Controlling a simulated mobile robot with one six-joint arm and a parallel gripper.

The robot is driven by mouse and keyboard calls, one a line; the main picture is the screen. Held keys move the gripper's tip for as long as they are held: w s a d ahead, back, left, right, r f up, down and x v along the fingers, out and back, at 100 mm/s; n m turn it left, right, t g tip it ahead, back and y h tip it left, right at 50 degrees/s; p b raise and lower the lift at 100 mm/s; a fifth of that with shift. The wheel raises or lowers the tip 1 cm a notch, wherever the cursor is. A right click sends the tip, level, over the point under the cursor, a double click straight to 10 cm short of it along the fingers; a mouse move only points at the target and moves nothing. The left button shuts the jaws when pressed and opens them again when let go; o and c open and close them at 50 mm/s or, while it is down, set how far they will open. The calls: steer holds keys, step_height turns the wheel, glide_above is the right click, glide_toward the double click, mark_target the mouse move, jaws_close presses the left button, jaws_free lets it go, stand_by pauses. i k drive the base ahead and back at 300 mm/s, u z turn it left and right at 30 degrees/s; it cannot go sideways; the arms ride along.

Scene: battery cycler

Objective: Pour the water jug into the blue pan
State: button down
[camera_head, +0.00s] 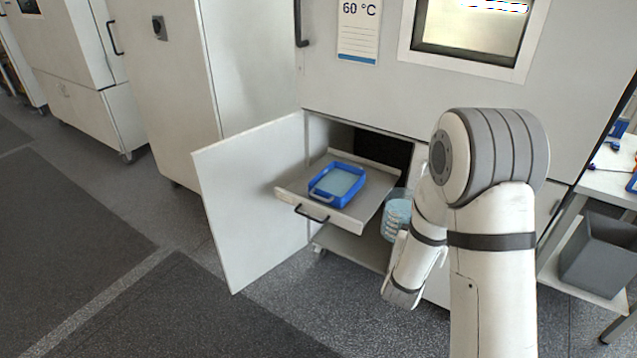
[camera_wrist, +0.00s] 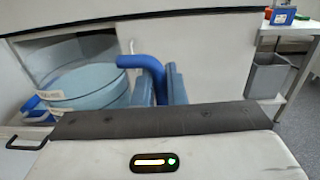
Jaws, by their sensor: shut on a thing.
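The blue pan (camera_head: 338,185) sits on a pulled-out shelf, with a pale blue surface inside it that may be water. A blue edge of the pan (camera_wrist: 38,103) shows behind the jug in the wrist view. The clear water jug (camera_head: 397,214) is right of the shelf, roughly upright, partly hidden by my arm. In the wrist view the jug (camera_wrist: 82,88) shows bluish contents, pale labels and a blue handle (camera_wrist: 150,66). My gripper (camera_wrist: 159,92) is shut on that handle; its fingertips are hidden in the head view.
The shelf (camera_head: 358,213) has a black front handle and comes out of a low cabinet. Its open door (camera_head: 255,200) stands to the left. A grey bin (camera_head: 600,256) is under a bench at right. The floor in front is clear.

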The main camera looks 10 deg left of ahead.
mark_target(336, 184)
steer(key=u, duration=0.85)
steer(key=i, duration=0.45)
steer(key=u, duration=0.7)
steer(key=i, duration=0.65)
steer(key=z, duration=0.55)
